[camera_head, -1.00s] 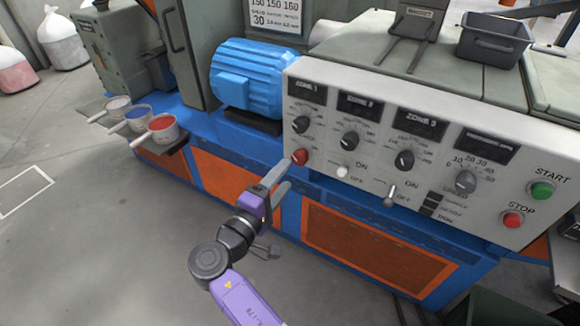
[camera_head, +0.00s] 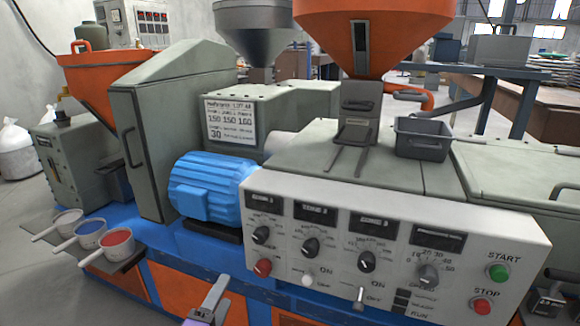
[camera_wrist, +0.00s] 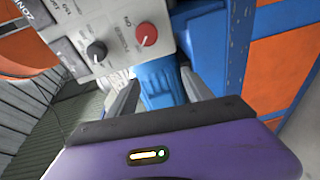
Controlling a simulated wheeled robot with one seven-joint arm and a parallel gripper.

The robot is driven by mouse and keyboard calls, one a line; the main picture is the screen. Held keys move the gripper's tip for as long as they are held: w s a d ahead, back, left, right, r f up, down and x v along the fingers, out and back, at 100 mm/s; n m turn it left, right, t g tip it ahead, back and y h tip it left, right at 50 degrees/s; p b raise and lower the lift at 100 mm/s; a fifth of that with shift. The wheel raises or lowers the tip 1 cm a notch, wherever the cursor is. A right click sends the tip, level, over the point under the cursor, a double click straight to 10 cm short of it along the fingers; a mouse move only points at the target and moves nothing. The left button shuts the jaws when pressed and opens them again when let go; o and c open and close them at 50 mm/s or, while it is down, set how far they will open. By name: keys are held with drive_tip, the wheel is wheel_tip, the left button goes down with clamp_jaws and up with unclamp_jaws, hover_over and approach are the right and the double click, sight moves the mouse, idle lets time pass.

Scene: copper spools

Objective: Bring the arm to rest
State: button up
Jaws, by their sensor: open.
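My gripper (camera_head: 213,292) shows at the bottom edge of the head view, in front of the machine's blue base; the rest of my arm is out of the picture. In the wrist view the two fingers of my gripper (camera_wrist: 160,88) are spread apart with nothing between them. Past the fingers are the blue motor (camera_wrist: 158,82) and the control panel with a red knob (camera_wrist: 146,35). The fingers appear apart from the panel.
The control panel (camera_head: 330,270) has several black knobs, a green START button (camera_head: 498,272) and a red STOP button (camera_head: 481,306). The blue motor (camera_head: 208,188) sits left of it. Several ladle-like cups, one with red contents (camera_head: 116,238), stand at the left. A grey bin (camera_head: 422,140) rests on top.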

drive_tip(key=s+d+f+m+g+y, duration=0.35)
drive_tip(key=s+f+y, duration=0.6)
drive_tip(key=s, duration=0.35)
drive_tip(key=s+d+r+m+h, duration=0.2)
drive_tip(key=s+d+r+m, duration=0.15)
drive_tip(key=s+d, duration=0.7)
drive_tip(key=s+d+r+m+t+h, duration=0.1)
drive_tip(key=s+d+r+m+h, duration=0.2)
drive_tip(key=s+d, duration=0.75)
drive_tip(key=s+d+r+m+h, duration=0.1)
drive_tip(key=s+d+r+m, duration=0.3)
drive_tip(key=s+d, duration=0.6)
wheel_tip(320, 180, up, 18)
drive_tip(key=d+m+p, duration=0.1)
drive_tip(key=p, duration=1.7)
drive_tip(key=shift+w+d+p, duration=0.15)
drive_tip(key=shift+w+p, duration=0.15)
drive_tip(key=shift+p, duration=0.1)
